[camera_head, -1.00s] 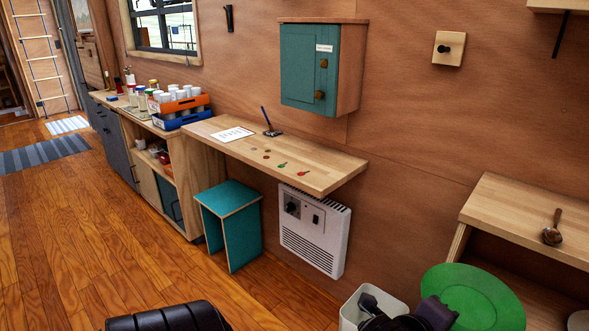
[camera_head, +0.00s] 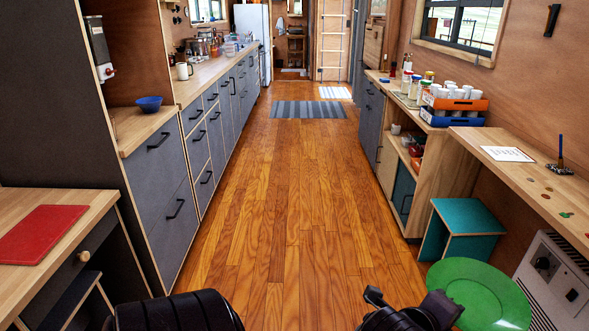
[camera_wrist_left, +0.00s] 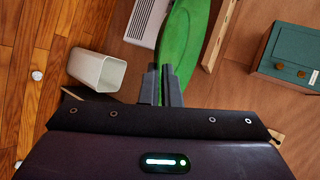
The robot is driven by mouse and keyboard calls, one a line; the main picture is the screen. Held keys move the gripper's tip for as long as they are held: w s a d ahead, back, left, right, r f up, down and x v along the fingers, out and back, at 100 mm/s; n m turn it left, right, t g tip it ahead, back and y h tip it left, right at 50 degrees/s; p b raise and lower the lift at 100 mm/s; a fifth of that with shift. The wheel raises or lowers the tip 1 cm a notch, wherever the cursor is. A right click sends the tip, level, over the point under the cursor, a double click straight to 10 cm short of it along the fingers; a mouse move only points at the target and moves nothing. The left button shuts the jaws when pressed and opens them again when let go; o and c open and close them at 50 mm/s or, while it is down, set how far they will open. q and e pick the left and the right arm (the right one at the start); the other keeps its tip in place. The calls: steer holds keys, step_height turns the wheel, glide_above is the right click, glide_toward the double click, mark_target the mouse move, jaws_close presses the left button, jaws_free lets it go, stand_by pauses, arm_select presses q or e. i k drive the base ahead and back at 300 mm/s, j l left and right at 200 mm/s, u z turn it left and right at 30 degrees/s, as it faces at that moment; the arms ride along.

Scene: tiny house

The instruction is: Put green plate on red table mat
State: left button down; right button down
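The green plate (camera_head: 480,292) is at the lower right of the head view, held up clear of the floor and tilted. In the left wrist view the plate (camera_wrist_left: 186,40) is seen nearly edge-on. My left gripper (camera_wrist_left: 161,82) is shut on its rim. A dark gripper part touches the plate's left edge in the head view. The red table mat (camera_head: 42,234) lies flat and bare on a wooden desk (camera_head: 85,205) at the far left, well away from the plate. My right gripper does not show.
A teal stool (camera_head: 468,218), a white heater (camera_head: 552,275) and a wall shelf (camera_head: 520,175) are close on the right. Grey drawers (camera_head: 160,165) line the left side. A white bin (camera_wrist_left: 98,68) stands near the plate. The wooden floor (camera_head: 290,200) between is clear.

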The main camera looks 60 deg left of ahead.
mark_target(37, 231)
steer(key=u, duration=2.2)
